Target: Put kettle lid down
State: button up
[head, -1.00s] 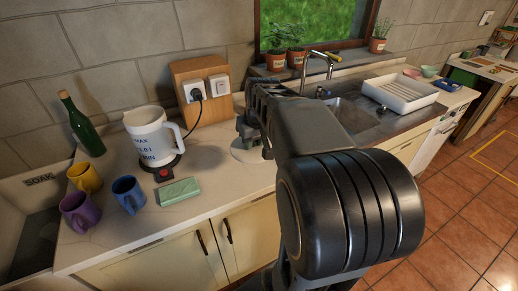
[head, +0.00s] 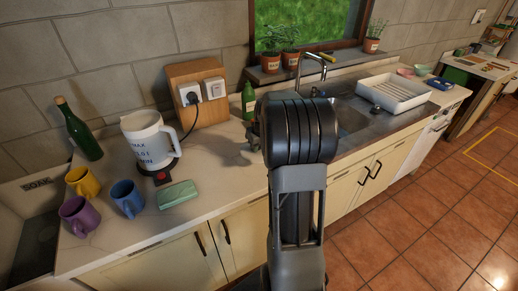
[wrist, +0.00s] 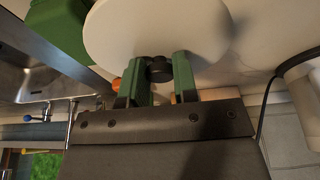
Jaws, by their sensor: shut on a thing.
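The kettle lid (wrist: 150,25) is a pale round disc with a black knob, seen in the wrist view. My gripper (wrist: 159,70) has green fingers shut on that knob. I cannot tell whether the lid touches the counter. A kettle part also shows at the wrist view's right edge (wrist: 302,92).
A green bottle (head: 248,102) stands close behind my gripper, by the sink (head: 349,118). A wooden socket board (head: 188,72) is against the wall. Left on the counter (head: 200,207) are a green sponge (head: 177,194), several mugs and a dark bottle (head: 79,130).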

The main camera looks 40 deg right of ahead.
aim_at(259, 151)
jog(key=shift+f, duration=0.95)
jog(key=shift+f+b, duration=0.6)
jog(key=shift+f, duration=0.05)
jog(key=o, duration=0.9)
jog(key=shift+r, duration=0.1)
